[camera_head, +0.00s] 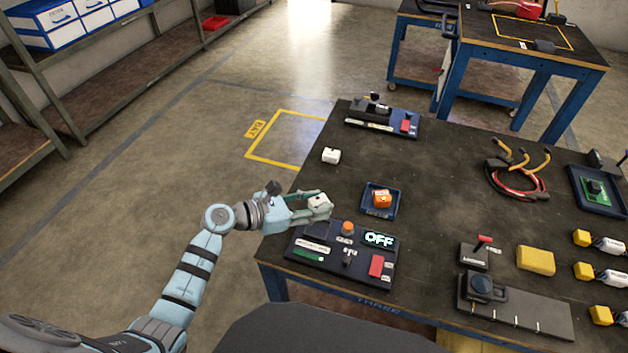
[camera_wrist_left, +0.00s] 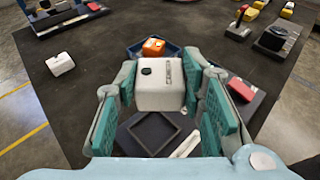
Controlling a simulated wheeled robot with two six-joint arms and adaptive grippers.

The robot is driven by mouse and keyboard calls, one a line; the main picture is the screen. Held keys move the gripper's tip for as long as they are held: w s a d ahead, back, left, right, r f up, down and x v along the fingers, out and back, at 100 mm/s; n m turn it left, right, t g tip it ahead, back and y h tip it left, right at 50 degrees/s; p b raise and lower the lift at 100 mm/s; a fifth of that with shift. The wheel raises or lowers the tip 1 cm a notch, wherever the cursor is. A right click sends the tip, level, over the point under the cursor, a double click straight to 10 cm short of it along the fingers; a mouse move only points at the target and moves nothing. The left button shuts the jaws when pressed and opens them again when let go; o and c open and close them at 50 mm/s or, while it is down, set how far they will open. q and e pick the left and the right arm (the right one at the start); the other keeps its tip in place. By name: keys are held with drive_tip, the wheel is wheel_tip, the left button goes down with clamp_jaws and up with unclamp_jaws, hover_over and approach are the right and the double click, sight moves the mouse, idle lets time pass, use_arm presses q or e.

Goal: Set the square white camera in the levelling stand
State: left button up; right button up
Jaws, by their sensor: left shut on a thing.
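My left gripper (camera_head: 322,207) is shut on a square white camera (camera_wrist_left: 160,85), which has a small dark spot on top. The camera also shows between the fingers in the head view (camera_head: 317,202). It is held above the left part of a dark panel (camera_head: 345,262) with an orange knob, a red block and a lit "OFF" display. In the left wrist view a square dark frame (camera_wrist_left: 178,119) lies on this panel below the camera, apart from it. I take the panel with this frame as the levelling stand, but no label confirms it. My right gripper is not in view.
A second white block (camera_head: 331,156) stands on the dark table. An orange block (camera_head: 382,198) sits in a blue tray (camera_head: 367,211) just behind the panel. Another device (camera_head: 380,122) is at the back edge. Cables (camera_head: 515,180) and a yellow block (camera_head: 535,260) lie to the right.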

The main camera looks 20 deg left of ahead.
use_arm(q)
drive_tip(key=shift+w+a+f, duration=0.15)
drive_tip(key=shift+f, duration=0.35)
drive_tip(key=shift+w+a+f, duration=0.1)
drive_tip(key=shift+f, duration=0.4)
drive_tip(key=shift+w+a+f, duration=0.15)
drive_tip(key=shift+w+f, duration=0.05)
wheel_tip(320, 180, down, 6)
drive_tip(key=b, duration=0.6)
drive_tip(key=shift+s, duration=0.1)
drive_tip(key=shift+f, duration=0.1)
drive_tip(key=shift+f, duration=0.1)
